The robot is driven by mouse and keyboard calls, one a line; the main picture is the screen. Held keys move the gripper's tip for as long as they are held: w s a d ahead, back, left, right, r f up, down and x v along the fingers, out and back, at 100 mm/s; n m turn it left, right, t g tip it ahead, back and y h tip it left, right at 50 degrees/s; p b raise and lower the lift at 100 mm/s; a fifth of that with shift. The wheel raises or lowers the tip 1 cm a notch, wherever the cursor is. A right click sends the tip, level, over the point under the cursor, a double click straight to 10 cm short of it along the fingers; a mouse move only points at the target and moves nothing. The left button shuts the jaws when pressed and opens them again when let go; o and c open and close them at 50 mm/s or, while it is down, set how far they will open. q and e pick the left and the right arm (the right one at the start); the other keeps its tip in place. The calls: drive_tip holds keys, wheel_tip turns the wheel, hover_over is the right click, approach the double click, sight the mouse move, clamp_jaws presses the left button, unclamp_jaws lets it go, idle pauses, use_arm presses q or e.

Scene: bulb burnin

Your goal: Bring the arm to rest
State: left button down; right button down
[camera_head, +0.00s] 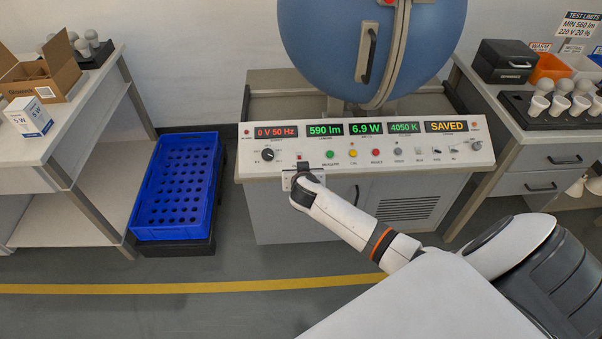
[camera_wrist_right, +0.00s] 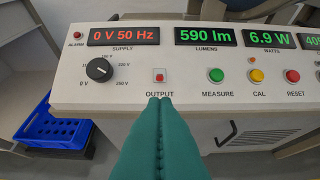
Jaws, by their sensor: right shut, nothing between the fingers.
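My right arm (camera_head: 350,220) reaches from the lower right to the front of the test console (camera_head: 262,165). In the right wrist view my right gripper (camera_wrist_right: 160,100) shows as two teal fingers pressed together, with nothing between them. The fingertips are just below the red OUTPUT button (camera_wrist_right: 158,75); I cannot tell whether they touch the panel. In the head view the wrist hides most of the fingers. The supply display (camera_wrist_right: 123,36) reads 0 V 50 Hz. Other displays read 590 lm, 6.9 W, 4050 K and SAVED. My left gripper is not in view.
A large blue sphere (camera_head: 325,40) stands behind the console. A right bench (camera_head: 560,150) holds bulbs and bins. Open floor with a yellow line (camera_head: 150,288) lies in front.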

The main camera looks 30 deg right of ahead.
drive_tip(key=s+a+f+n+g+y, duration=0.2)
drive_tip(key=s+a+f+n+g, duration=0.1)
drive_tip(key=s+f, duration=0.85)
drive_tip(key=s+a+f+n+g+y, duration=0.2)
drive_tip(key=s+f, duration=0.7)
drive_tip(key=f, duration=0.6)
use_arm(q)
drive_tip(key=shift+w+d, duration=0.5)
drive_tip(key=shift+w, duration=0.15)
use_arm(e)
drive_tip(key=s+a+f+n+g, duration=0.1)
drive_tip(key=s+a+f, duration=0.1)
drive_tip(key=s, duration=0.7)
drive_tip(key=s+a+f+n+g+y, duration=0.1)
drive_tip(key=s+a+f, duration=0.2)
drive_tip(key=s, duration=0.7)
drive_tip(key=s+a+f+n+g, duration=0.1)
drive_tip(key=s+f, duration=0.4)
drive_tip(key=s, duration=0.5)
drive_tip(key=shift+a+f+n+g+y, duration=0.3)
drive_tip(key=shift+a+f+g+y, duration=0.1)
drive_tip(key=shift+a, duration=0.5)
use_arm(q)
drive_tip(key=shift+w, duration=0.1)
use_arm(e)
drive_tip(key=shift+s, duration=0.15)
